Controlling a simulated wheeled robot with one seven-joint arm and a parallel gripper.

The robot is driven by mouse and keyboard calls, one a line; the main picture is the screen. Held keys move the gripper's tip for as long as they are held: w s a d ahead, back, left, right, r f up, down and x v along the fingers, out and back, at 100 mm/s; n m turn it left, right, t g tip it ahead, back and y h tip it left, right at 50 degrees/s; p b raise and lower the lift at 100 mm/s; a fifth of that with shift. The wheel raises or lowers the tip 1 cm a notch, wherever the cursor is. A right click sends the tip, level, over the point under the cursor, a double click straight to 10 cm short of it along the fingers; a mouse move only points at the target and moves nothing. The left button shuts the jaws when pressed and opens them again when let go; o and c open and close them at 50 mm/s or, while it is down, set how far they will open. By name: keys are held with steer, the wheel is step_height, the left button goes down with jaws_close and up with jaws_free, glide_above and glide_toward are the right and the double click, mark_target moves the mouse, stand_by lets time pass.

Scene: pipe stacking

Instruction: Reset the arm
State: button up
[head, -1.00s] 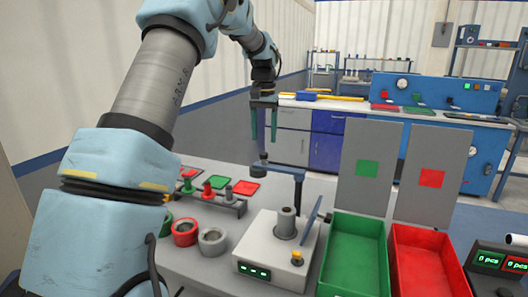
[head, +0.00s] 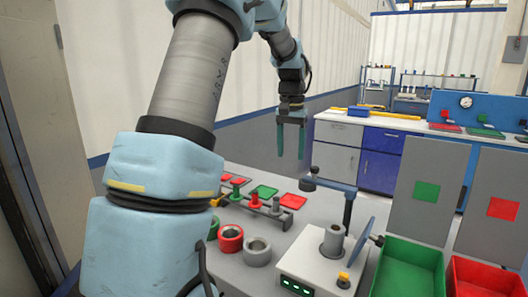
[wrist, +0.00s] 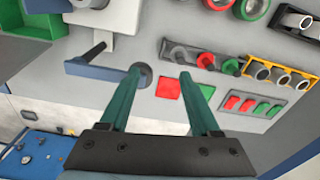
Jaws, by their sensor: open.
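My gripper (head: 291,140) is open and empty, its two green fingers pointing down above the back part of the grey table (head: 240,280) in the head view. My blue and grey arm fills the left of the head view and hides part of the table.
A white device (head: 312,268) with a grey pipe piece (head: 332,240) and a blue arm stands below my gripper. Red (head: 230,239) and grey (head: 257,251) rings lie left of it. Green (head: 410,268) and red (head: 485,278) bins stand at the right.

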steer(key=s+a+f+n, duration=0.1)
steer(key=s+a+f, duration=0.2)
steer(key=s+a, duration=0.3)
steer(key=s+a+f+n, duration=0.2)
steer(key=s+a+f, duration=0.1)
steer(key=s+a, duration=0.3)
steer(key=s+a+f+n+t, duration=0.1)
steer(key=s+a+f, duration=0.2)
steer(key=s+a, duration=0.3)
steer(key=s, duration=0.3)
steer(key=shift+s+f, duration=0.15)
steer(key=shift+f, duration=0.05)
